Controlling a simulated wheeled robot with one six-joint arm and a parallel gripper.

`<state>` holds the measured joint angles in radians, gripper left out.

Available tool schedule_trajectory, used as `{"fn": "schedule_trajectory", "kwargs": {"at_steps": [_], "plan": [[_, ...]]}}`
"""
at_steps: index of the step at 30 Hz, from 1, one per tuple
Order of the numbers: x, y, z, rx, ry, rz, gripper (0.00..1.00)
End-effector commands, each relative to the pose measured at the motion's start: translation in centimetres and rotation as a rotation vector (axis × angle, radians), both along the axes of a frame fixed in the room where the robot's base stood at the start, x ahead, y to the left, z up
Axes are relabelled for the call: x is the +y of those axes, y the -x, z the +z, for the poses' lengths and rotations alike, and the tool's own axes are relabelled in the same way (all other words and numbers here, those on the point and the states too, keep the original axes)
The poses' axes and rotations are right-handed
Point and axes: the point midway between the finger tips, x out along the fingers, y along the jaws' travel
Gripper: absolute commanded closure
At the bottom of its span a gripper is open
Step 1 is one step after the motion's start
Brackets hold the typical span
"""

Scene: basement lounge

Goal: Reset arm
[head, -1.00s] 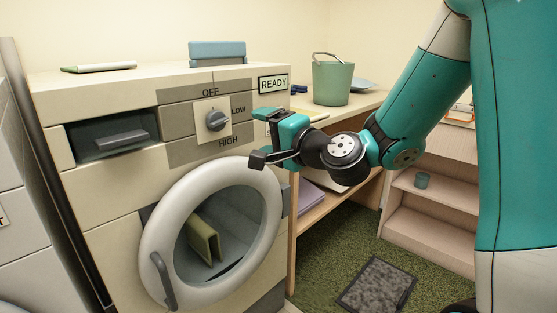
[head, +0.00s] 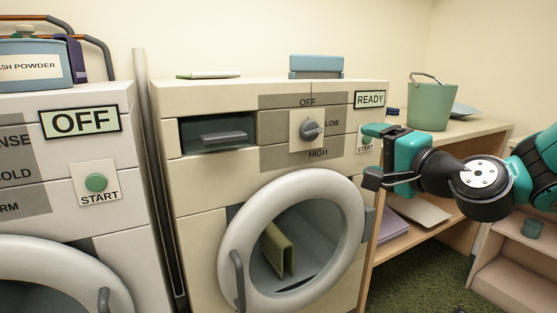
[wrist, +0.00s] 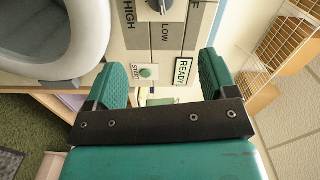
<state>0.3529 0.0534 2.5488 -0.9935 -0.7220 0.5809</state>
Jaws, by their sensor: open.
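My gripper (head: 372,156) is at the right in the head view, just in front of the right-hand machine (head: 200,235), beside its START button (head: 366,141). In the wrist view my gripper (wrist: 165,82) shows two teal fingers spread apart with nothing between them. The START button (wrist: 146,73) and the READY sign (wrist: 183,71) appear beyond the fingers. The machine's knob (head: 311,130) points toward LOW. A green folded item (head: 277,249) shows inside its round door (head: 233,228).
A left machine (head: 60,212) reads OFF and carries a wash powder box (head: 36,66). A green bucket (head: 431,105) stands on the wooden counter (head: 470,130) at the right. A shelf (head: 515,270) stands at the lower right. Green carpet (head: 440,275) lies between.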

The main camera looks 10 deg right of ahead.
Motion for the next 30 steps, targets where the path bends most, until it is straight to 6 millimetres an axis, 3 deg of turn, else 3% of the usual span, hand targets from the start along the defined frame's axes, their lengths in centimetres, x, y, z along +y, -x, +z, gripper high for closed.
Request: {"fn": "schedule_trajectory", "kwargs": {"at_steps": [5,9,12,17,23,24,30], "plan": [[5.8,2.6,-2.1,0.085,0.231,0.239,0.22],[11.2,8.2,-5.6,0.189,0.579,0.578,0.22],[12.7,12.5,-7.9,0.252,0.799,0.795,0.22],[12.6,18.2,-9.9,0.327,1.061,1.069,0.22],[10.7,23.8,-10.8,0.410,1.301,1.350,0.22],[10.7,23.5,-8.5,0.411,1.288,1.336,0.22],[10.8,23.4,-3.4,0.414,1.282,1.331,0.22]]}}
